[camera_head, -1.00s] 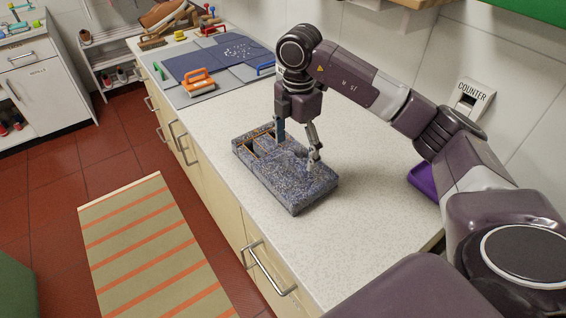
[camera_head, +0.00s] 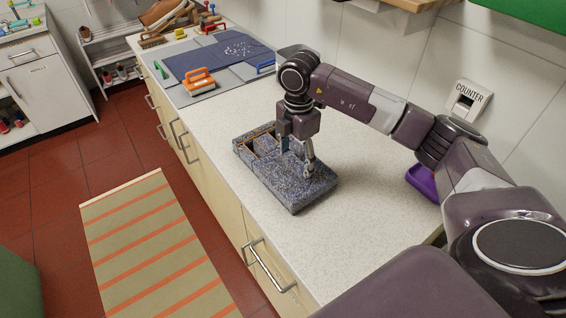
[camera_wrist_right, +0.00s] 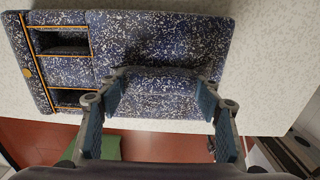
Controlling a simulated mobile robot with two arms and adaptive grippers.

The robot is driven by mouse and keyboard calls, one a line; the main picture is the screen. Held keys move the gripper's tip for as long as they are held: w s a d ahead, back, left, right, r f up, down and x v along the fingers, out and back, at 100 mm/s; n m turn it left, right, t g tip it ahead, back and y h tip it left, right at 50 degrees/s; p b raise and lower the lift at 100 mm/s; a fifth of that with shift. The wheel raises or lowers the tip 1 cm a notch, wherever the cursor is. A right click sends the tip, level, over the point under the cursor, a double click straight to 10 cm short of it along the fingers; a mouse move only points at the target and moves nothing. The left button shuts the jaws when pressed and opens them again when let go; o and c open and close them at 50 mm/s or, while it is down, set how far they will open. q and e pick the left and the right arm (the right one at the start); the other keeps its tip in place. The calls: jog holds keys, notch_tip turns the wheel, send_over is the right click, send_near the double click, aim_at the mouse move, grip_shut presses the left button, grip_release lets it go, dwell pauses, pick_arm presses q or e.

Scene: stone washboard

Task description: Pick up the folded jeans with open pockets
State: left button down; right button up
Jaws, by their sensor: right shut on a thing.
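The folded jeans (camera_head: 298,188) are a thick speckled blue block with orange stitching. They lie flat on the pale counter, with open pockets at their far left end. My right gripper (camera_head: 297,161) comes down from above onto the middle of the jeans and is shut on them. In the right wrist view, the jeans (camera_wrist_right: 160,45) fill the upper part and the open pockets are at the left. The two fingers of my right gripper (camera_wrist_right: 158,108) stand well apart with denim between them. The exact contact at the fingertips is hard to see. My left gripper is out of view.
The counter (camera_head: 235,115) is clear around the jeans. Farther back, a dark blue cloth (camera_head: 215,58) lies on a grey mat with an orange-handled tool (camera_head: 199,81). A purple object (camera_head: 422,181) sits by the wall. A striped rug (camera_head: 155,245) lies on the floor.

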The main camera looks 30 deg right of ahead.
jog(key=shift+w+r, duration=0.1)
grip_shut()
notch_tip(320, 180, up, 8)
jog(key=shift+w+f+b, duration=0.1)
jog(key=shift+f+b, duration=0.1)
jog(key=shift+b, duration=0.75)
notch_tip(320, 180, up, 12)
jog(key=p, duration=0.1)
jog(key=shift+r+p, duration=0.15)
jog(key=shift+p, duration=0.15)
